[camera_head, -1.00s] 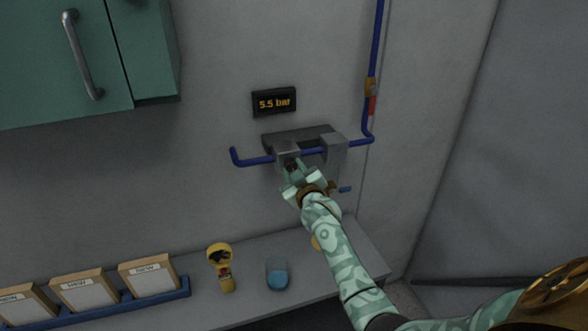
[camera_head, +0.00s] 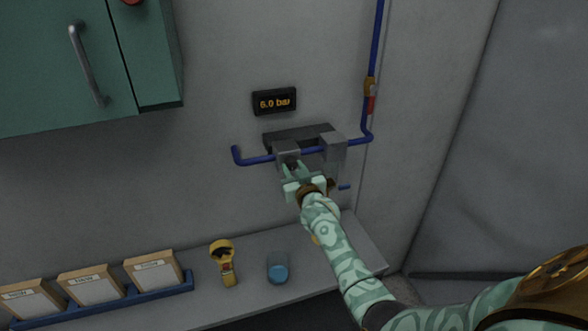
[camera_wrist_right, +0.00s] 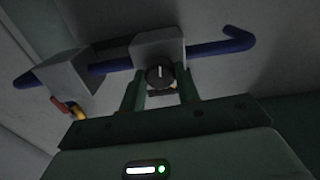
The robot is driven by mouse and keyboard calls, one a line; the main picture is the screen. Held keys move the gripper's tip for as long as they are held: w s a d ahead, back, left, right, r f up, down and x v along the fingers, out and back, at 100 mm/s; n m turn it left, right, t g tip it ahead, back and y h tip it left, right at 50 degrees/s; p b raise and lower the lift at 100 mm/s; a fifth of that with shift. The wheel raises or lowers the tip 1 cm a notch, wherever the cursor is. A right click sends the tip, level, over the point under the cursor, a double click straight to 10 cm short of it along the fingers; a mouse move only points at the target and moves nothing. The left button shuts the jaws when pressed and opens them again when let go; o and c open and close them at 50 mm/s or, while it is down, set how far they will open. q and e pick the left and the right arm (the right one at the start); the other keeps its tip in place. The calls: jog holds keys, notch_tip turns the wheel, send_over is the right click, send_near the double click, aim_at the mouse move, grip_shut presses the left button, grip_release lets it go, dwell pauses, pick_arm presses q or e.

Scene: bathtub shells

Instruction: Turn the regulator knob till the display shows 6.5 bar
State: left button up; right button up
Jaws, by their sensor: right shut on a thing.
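The display (camera_head: 274,102) on the wall reads 6.0 bar. Below it, the grey regulator block (camera_head: 286,149) sits on the blue pipe. The dark round regulator knob (camera_wrist_right: 159,75) shows in the right wrist view under the regulator block (camera_wrist_right: 158,46), its white mark pointing up. My right gripper (camera_head: 291,171) reaches up from below and is shut on the knob, with one finger on each side of it (camera_wrist_right: 160,90). In the head view the fingers hide most of the knob. My left gripper is not in view.
Below, the shelf (camera_head: 250,281) carries a yellow handheld device (camera_head: 227,276), a blue cup (camera_head: 278,268) and a blue rack (camera_head: 120,303) of boxes. A green cabinet (camera_head: 60,60) hangs upper left.

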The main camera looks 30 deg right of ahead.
jog(key=o, duration=1)
jog(key=shift+s, duration=0.1)
jog(key=v, duration=1.6)
jog(key=shift+s, duration=0.1)
